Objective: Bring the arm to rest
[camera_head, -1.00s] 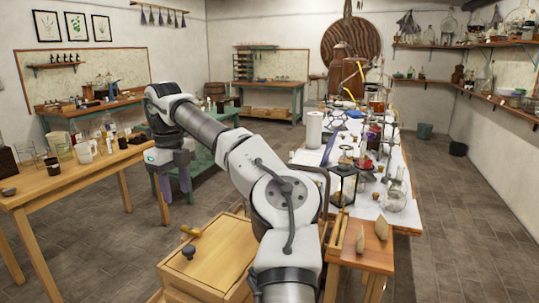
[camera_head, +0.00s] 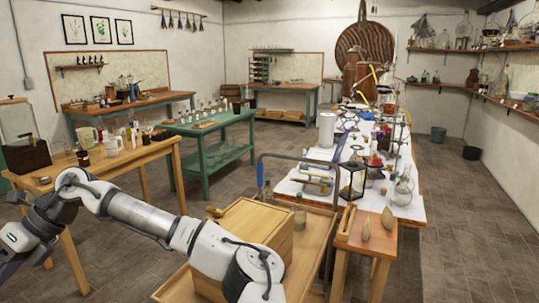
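My arm (camera_head: 140,213) reaches from the bottom middle to the left edge, over the near end of the left wooden table. My gripper (camera_head: 8,268) is at the far left, low in the picture and partly cut off by the edge. Its fingertips do not show clearly, so I cannot tell whether it is open or shut. No held thing is visible.
The left wooden table (camera_head: 120,160) carries mugs, jars and a dark wooden box (camera_head: 27,155). A wooden cart (camera_head: 318,233) with a box is in front of me. A green table (camera_head: 205,138) and a crowded white-topped table (camera_head: 300,190) stand beyond.

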